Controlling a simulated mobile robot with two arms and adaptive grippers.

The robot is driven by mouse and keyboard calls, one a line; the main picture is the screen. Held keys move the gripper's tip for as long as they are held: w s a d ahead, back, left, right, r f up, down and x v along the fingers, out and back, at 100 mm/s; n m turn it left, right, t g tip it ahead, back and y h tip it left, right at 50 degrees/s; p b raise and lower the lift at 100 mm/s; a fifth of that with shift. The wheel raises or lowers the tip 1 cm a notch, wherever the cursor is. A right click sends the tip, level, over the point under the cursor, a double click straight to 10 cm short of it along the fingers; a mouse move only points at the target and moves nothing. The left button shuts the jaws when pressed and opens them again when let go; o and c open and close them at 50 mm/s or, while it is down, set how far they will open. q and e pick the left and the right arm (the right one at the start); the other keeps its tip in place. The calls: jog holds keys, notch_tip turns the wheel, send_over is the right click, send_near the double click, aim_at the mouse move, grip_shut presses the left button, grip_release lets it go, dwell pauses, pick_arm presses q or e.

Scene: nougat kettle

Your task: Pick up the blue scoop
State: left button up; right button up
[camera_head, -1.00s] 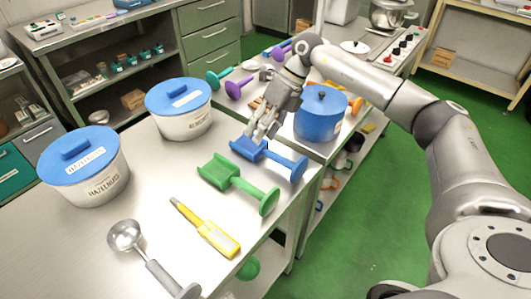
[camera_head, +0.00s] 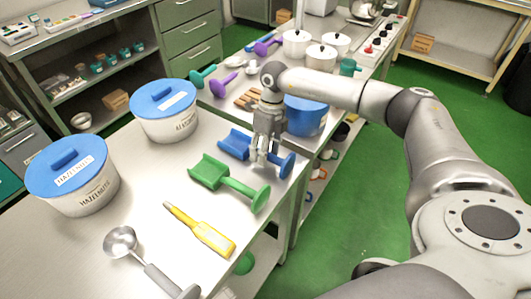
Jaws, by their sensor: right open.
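The blue scoop (camera_head: 236,145) lies on the metal table, its trough to the left and its handle, ending in a round knob (camera_head: 286,165), to the right. My right gripper (camera_head: 260,162) points down over the scoop's handle with its fingers open. The fingers hide part of the handle, and I cannot tell whether they touch it. My left gripper is not in view.
A green scoop (camera_head: 228,183) lies just in front of the blue one. A yellow thermometer-like tool (camera_head: 208,235) and a metal ladle (camera_head: 121,241) lie nearer. Two lidded tubs (camera_head: 165,120) stand left. A blue pot (camera_head: 306,118) stands close behind my gripper.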

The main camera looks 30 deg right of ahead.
jog(key=shift+f, duration=0.8)
jog(key=shift+a, duration=0.1)
jog(key=shift+c, duration=0.5)
grip_shut()
